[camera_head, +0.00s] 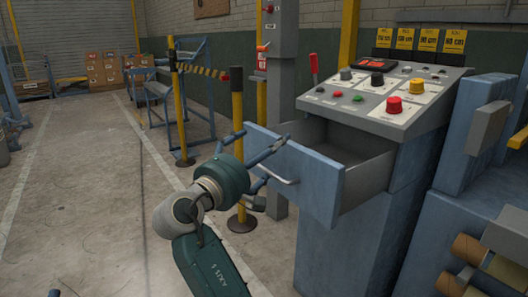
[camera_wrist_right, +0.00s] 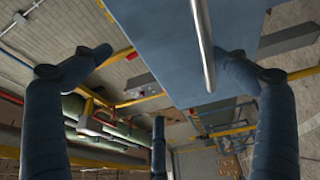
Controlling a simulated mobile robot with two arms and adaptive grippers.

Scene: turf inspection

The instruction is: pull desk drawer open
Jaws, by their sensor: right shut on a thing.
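The blue desk drawer (camera_head: 313,186) stands out from the desk under the sloped control panel, and its inside shows from above. A pale metal bar handle (camera_head: 286,181) is on its front. My right gripper (camera_head: 270,170) is at the drawer front, its dark blue fingers shut on the handle; the exact contact is hard to see. In the right wrist view the drawer front (camera_wrist_right: 165,35) and handle (camera_wrist_right: 203,45) are close, with a finger to either side. Only a small dark tip, possibly my left gripper, shows at the bottom left edge of the head view.
The control panel (camera_head: 385,96) carries several knobs and buttons, including a red knob (camera_head: 394,105). A yellow and black post (camera_head: 238,150) stands close behind my right gripper. Blue machinery (camera_head: 461,160) stands to the right. The floor at left is open.

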